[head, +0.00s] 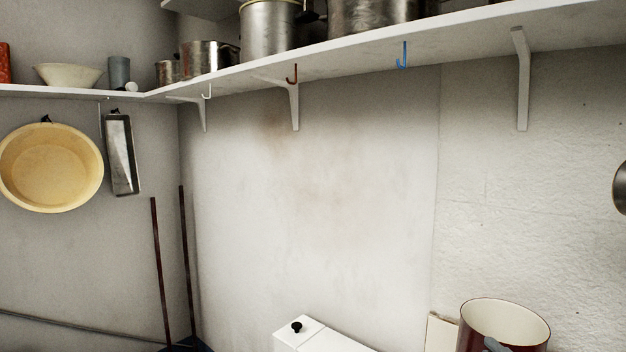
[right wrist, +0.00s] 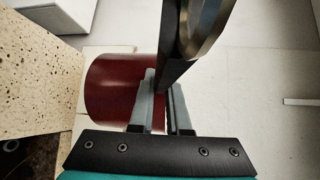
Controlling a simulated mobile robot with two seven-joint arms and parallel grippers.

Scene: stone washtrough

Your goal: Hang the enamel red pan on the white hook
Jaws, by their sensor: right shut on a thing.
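The enamel red pan (head: 505,325) is dark red outside and cream inside. It is at the bottom right of the head view, below the shelf, with its lower part cut off. Its red wall (right wrist: 112,90) also shows in the right wrist view. My right gripper (right wrist: 162,78) is shut on a dark bar beside that wall, which looks like the pan's handle (right wrist: 172,62). A grey fingertip shows low in front of the pan in the head view. The white hook (head: 208,91) hangs empty under the shelf at upper left, far from the pan. My left gripper is out of view.
A brown hook (head: 293,74) and a blue hook (head: 403,57) hang empty under the same shelf (head: 340,62). Brackets (head: 523,80) stick down from it. A yellow basin (head: 50,167) and a metal tin (head: 122,155) hang at left. Speckled stone (right wrist: 40,60) is near my right gripper.

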